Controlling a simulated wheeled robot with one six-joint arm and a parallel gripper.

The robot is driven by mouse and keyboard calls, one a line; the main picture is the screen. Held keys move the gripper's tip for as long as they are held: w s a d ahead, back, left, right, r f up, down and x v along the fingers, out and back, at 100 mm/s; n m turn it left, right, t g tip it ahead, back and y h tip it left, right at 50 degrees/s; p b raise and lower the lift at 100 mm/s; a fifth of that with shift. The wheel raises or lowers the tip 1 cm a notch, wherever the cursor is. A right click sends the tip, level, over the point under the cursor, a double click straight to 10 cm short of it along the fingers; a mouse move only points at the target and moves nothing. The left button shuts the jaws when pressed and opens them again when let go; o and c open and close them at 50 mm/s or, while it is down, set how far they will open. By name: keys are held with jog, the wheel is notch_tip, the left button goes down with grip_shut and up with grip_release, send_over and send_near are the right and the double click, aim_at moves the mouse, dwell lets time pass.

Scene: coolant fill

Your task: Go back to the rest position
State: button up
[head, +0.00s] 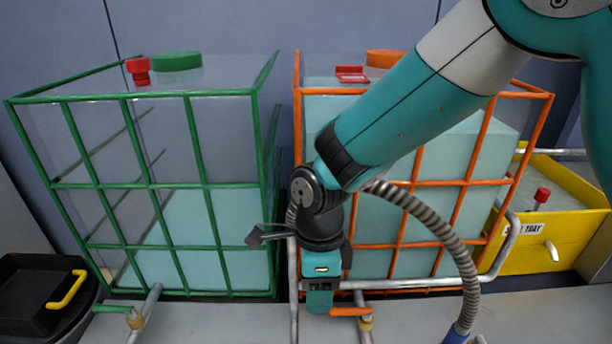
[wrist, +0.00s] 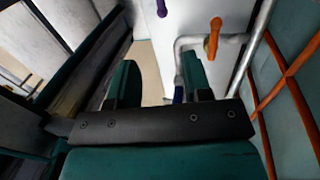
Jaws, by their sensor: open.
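My gripper (head: 322,298) is in front of the lower left part of the orange-caged tank, pointing down. In the wrist view its two green fingers (wrist: 160,82) stand apart with nothing between them. In the head view the fingers are partly hidden by the wrist. An orange valve handle (head: 350,311) is close beside the gripper at its lower right; an orange handle also shows in the wrist view (wrist: 213,40). My arm reaches in from the upper right. No marker of a rest position is visible.
The green-caged tank (head: 185,96) stands left, the orange-caged tank (head: 498,95) behind my arm. A ribbed hose (head: 440,228) with a blue end (head: 457,334) hangs right of the gripper. A yellow bin (head: 520,256) stands right, a black container (head: 30,290) lower left. Metal pipes (head: 508,245) run along the front.

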jog(key=s+d+r+n+y+p, duration=0.1)
jog(key=s+d+r+n, duration=0.3)
jog(key=r+n, duration=0.2)
jog(key=s+d+r+n+t+y+p, duration=0.1)
jog(key=s+d+r+n+p, duration=0.1)
jog(key=s+d+r+n, duration=0.2)
jog(key=s+d+r+n+t+y+p, duration=0.1)
jog(key=s+d+r+n, duration=0.3)
jog(key=r+n, duration=0.6)
jog(key=n+y, duration=0.1)
jog(key=n, duration=0.4)
jog(key=shift+s+p, duration=0.15)
jog(key=shift+p, duration=0.15)
